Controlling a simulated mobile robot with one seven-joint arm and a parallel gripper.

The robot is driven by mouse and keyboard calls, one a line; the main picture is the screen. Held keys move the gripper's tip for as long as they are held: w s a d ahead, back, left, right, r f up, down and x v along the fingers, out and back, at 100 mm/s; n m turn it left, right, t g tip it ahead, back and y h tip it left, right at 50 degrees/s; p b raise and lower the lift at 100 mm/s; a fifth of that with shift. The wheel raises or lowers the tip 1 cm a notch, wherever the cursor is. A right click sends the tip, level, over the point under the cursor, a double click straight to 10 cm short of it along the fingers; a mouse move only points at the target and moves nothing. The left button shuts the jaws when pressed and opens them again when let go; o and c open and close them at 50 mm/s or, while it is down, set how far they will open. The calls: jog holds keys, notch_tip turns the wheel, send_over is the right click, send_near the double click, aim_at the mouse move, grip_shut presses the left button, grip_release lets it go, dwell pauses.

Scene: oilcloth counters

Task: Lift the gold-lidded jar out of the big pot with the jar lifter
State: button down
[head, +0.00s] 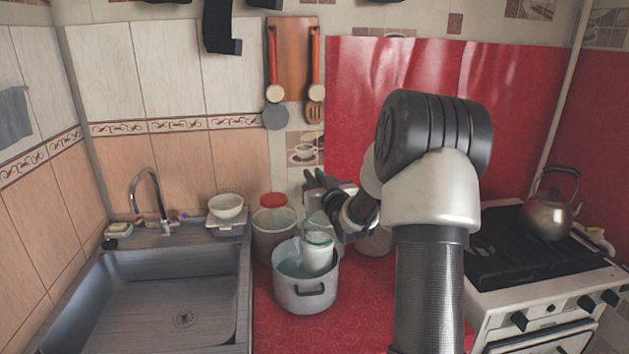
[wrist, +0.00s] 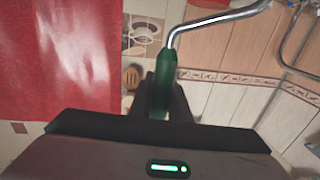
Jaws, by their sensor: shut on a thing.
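The big pot (head: 291,294) is pale metal with a dark handle and stands on the red counter right of the sink. A pale jar (head: 319,256) with a green band near its top shows inside it, sticking above the rim. I cannot make out a gold lid. My gripper (wrist: 162,98) is shut on the green handle of the jar lifter (wrist: 165,70); its bent metal rod runs to the upper right in the wrist view. The lifter's lower end is not clear there.
A red-lidded container (head: 273,225) stands just behind the pot. A white bowl (head: 226,206) sits by the sink (head: 180,300). The stove (head: 535,265) with a kettle (head: 550,212) is at right. Red counter in front of the pot (head: 300,335) is clear.

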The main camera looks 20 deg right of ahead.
notch_tip(320, 180, up, 10)
jog(key=p, duration=0.4)
dwell(0.9)
jog(key=s+d, duration=0.7)
jog(key=s, duration=0.7)
jog(key=shift+d, duration=0.15)
dwell(1.5)
jog(key=shift+f+b, duration=0.2)
jog(key=shift+b, duration=0.35)
dwell(0.5)
